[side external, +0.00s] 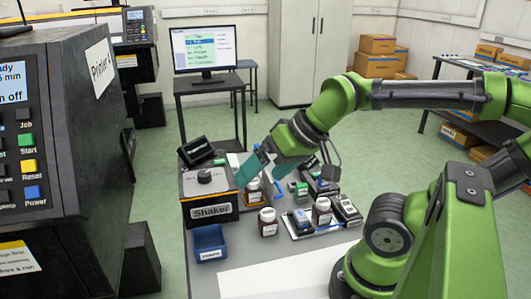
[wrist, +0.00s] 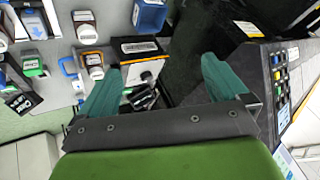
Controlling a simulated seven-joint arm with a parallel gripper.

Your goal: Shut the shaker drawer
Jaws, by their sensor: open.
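The shaker (side external: 210,194) is a dark box with a grey top, a black knob, and an orange-edged black front labelled "Shaker". It stands on the grey bench, left of my gripper (side external: 265,172) in the side view. In the wrist view the labelled front (wrist: 138,46) and the knob show between the fingers of my gripper (wrist: 162,66). My gripper is open and empty, with teal fingers apart above the bench, beside the shaker. I cannot tell how far the drawer stands out; no clear gap shows.
A blue bin (side external: 208,243) sits in front of the shaker. Brown bottles with white caps (side external: 268,222) stand to its right, close to my gripper. A tray of bottles and boxes (side external: 316,232) lies farther right. A large dark printer (side external: 105,130) rises at the left.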

